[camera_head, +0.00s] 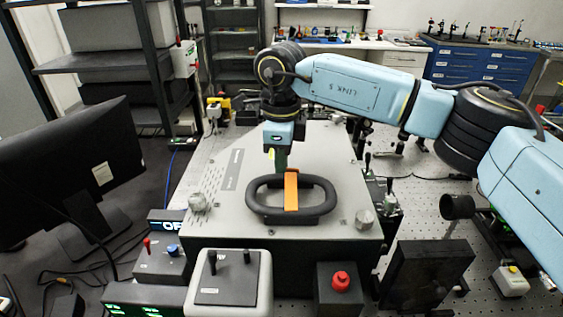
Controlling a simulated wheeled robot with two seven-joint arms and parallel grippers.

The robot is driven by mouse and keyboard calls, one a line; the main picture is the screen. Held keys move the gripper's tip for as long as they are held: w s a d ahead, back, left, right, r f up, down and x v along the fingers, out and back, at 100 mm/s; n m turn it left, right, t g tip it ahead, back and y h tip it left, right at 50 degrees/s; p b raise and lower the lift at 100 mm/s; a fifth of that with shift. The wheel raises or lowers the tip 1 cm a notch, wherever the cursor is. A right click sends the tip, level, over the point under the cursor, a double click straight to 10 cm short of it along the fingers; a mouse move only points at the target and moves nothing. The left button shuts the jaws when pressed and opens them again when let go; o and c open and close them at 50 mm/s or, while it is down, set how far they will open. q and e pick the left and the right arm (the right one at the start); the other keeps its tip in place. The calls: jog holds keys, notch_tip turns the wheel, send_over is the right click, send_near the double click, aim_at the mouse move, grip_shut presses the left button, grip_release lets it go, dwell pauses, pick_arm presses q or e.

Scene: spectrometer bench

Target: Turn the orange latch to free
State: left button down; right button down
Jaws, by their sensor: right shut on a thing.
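The orange latch (291,190) is a flat strip lying across the middle of a black oval handle (262,204) on top of a grey box (219,222). It points front to back in the head view. My right gripper (281,166) reaches down from above and is shut on the far end of the latch. The fingertips and the exact contact are partly hidden behind the latch. My left gripper is not in view.
A red button box (340,282), a joystick box (232,283) and a switch box (158,262) stand before the grey box. A black monitor (75,165) is at the left. Optics crowd the bench at the right. The grey lid is otherwise mostly clear.

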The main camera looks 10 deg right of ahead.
jog(key=shift+r, duration=0.1)
dwell(0.3)
jog(key=c, duration=1.5)
grip_release()
jog(key=shift+f, duration=0.2)
